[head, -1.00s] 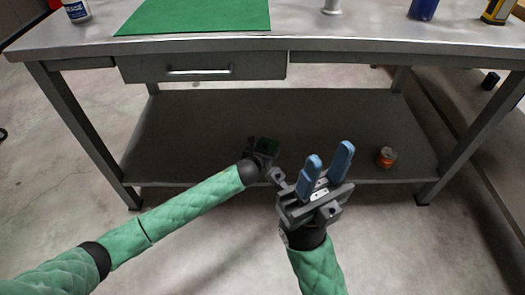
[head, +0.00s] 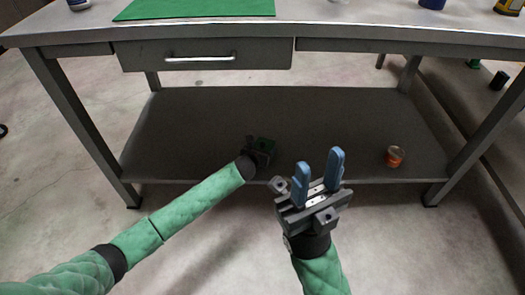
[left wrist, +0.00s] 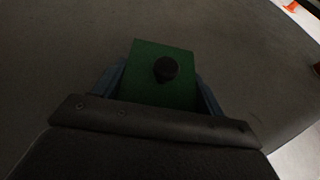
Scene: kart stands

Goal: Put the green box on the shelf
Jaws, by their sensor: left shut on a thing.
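The green box (left wrist: 150,60) with a round black knob on its face sits between the blue fingers of my left gripper (left wrist: 160,85) in the left wrist view. In the head view my left gripper (head: 261,152) is over the front part of the lower shelf (head: 190,130), shut on the green box (head: 265,144), which shows only as a small dark green patch. I cannot tell whether the box touches the shelf. My right gripper (head: 319,180) is open and empty, its blue fingers apart, in front of the shelf's front edge.
An orange-red can (head: 395,157) stands at the right of the lower shelf. A drawer (head: 205,55) hangs under the bench top, which carries a green mat (head: 195,9) and several containers. The rest of the shelf is clear.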

